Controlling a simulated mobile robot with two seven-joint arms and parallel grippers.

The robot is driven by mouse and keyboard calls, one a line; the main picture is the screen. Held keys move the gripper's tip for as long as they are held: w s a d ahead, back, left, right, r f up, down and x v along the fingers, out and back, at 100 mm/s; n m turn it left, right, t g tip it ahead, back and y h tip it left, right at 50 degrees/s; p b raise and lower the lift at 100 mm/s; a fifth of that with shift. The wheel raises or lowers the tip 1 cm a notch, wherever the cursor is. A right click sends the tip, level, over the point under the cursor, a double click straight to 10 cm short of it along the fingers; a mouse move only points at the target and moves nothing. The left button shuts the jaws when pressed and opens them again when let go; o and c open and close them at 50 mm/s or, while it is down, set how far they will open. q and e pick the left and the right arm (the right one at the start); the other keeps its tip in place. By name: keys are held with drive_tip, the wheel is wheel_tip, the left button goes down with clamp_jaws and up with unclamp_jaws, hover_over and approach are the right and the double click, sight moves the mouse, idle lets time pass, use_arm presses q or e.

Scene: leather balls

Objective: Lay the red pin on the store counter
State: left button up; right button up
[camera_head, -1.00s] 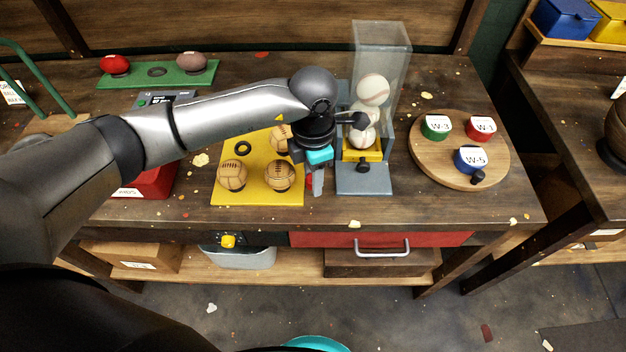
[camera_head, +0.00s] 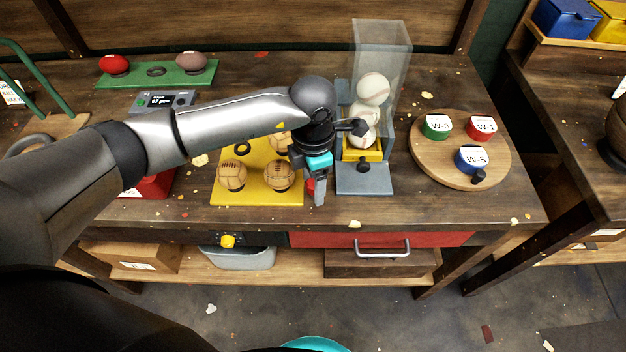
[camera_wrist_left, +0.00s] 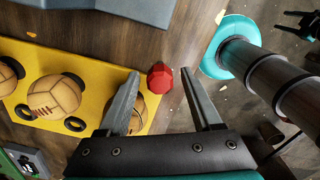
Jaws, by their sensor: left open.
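The red pin (camera_wrist_left: 160,77) shows in the left wrist view as a faceted red head between the fingertips of my left gripper (camera_wrist_left: 159,73). The fingers are apart, with a gap on both sides of the pin. In the head view the pin (camera_head: 310,186) is partly hidden behind a finger of my left gripper (camera_head: 318,192), near the front of the store counter (camera_head: 420,208). The pin's lower part is hidden. A small dark forked shape with teal, which looks like my right gripper (camera_wrist_left: 280,20), shows at the wrist view's upper right; its jaws are unclear.
A yellow board (camera_head: 230,197) with several brown leather balls lies left of the gripper. A grey stand (camera_head: 364,182) with baseballs in a clear tube is close on its right. A round wooden tray (camera_head: 435,165) with labelled tins stands further right. Bare counter lies along the front edge.

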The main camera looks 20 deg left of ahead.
sight(313, 182)
use_arm(q)
drive_tip(key=shift+r, duration=0.2)
wheel_tip(313, 182, up, 12)
drive_tip(key=shift+p, duration=0.35)
idle(1.1)
